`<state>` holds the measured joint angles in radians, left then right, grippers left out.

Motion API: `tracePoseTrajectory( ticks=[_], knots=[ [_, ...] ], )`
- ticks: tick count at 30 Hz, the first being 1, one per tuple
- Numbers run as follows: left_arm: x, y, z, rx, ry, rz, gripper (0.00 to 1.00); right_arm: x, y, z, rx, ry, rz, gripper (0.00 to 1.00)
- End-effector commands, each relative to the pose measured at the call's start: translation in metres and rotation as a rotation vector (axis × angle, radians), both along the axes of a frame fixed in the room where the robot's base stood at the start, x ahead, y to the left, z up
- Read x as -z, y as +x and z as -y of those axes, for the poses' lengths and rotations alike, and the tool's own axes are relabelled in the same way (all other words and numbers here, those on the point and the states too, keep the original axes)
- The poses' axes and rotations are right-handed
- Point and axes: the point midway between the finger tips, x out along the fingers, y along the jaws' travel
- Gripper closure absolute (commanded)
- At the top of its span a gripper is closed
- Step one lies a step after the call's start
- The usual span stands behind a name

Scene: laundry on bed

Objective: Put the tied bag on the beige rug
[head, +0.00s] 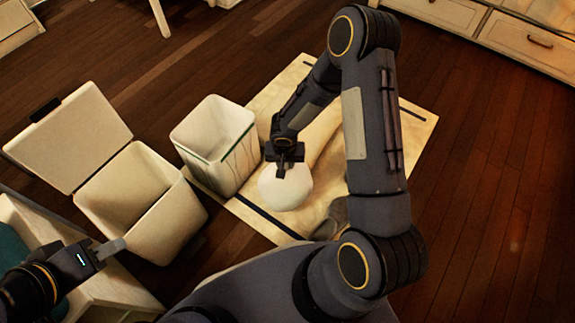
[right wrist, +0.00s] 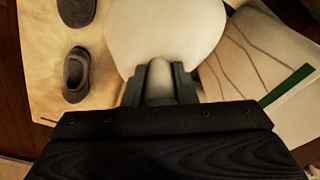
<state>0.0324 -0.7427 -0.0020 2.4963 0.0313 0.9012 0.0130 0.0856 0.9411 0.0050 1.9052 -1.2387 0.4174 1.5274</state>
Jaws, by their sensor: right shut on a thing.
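The tied bag (head: 286,189) is white and rounded, with its neck upward. My right gripper (head: 285,160) is shut on that neck from above. In the right wrist view the bag (right wrist: 165,32) bulges just beyond the fingers (right wrist: 160,82), with the pale neck between them. The beige rug (head: 262,222) lies on the floor under and around the bag in the head view. I cannot tell whether the bag touches the rug. My left gripper (head: 112,247) is at lower left, away from the bag; its jaw opening is unclear.
An open white bin (head: 215,140) stands on the rug's left part, close to the bag. Grey shoes (right wrist: 76,75) lie on the rug. A lidded beige bin (head: 150,210) stands open at left. Drawers (head: 520,40) line the back right.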

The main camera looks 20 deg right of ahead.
Motion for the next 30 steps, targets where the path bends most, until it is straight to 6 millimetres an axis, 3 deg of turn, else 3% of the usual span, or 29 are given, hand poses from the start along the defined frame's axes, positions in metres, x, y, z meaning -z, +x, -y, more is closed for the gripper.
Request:
tracePoseTrajectory(
  ticks=[3, 11, 18, 30],
  knots=[
    [0.004, 0.000, 0.000, 0.000, 0.000, 0.000, 0.64, 0.015, 0.010, 0.007, 0.003, 0.001, 0.001, 1.00],
    [0.007, 0.000, 0.000, 0.000, 0.000, 0.000, 0.64, 0.028, 0.019, 0.014, 0.002, 0.001, 0.001, 1.00],
    [0.023, 0.000, 0.000, 0.000, 0.000, 0.000, 0.64, 0.061, 0.021, 0.016, 0.001, 0.001, 0.000, 1.00],
    [0.026, 0.000, 0.000, 0.000, 0.000, 0.000, 0.64, 0.064, 0.022, 0.016, 0.001, 0.000, 0.002, 1.00]
  ],
)
